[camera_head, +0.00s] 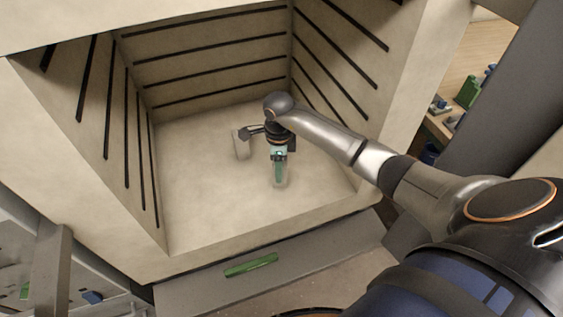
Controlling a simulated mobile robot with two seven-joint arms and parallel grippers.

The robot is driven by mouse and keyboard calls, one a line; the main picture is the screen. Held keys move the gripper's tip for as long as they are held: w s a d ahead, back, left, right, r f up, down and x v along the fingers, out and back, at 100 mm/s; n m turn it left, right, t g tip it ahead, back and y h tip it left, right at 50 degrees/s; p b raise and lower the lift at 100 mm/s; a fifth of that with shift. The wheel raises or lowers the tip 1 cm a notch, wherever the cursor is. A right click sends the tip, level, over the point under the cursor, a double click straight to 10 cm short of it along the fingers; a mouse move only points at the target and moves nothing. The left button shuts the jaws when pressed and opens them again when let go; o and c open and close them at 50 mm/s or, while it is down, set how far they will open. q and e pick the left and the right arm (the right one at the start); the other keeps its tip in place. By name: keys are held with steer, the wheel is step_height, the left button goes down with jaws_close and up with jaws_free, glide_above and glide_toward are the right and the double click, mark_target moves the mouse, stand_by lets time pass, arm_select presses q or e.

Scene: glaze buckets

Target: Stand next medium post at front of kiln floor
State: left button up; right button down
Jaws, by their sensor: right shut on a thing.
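My right gripper (279,172) reaches down into the kiln from the right. It is shut on a pale post (281,184), whose lower end shows below the fingers. The post looks upright, at or just above the kiln floor (215,205), towards the front; I cannot tell whether it touches. Another pale post (241,148) stands on the floor to the left and farther back, partly behind my arm parts. My left gripper is not in view.
Kiln walls with dark grooves (208,65) enclose the floor on the left, back and right. The front floor and left floor are clear. A green strip (251,265) lies on the grey ledge outside. Green and blue items (468,92) stand on a wooden surface at right.

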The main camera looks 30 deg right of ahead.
steer(key=c, duration=0.8)
jaws_free()
steer(key=shift+f, duration=0.1)
steer(key=o, duration=0.5)
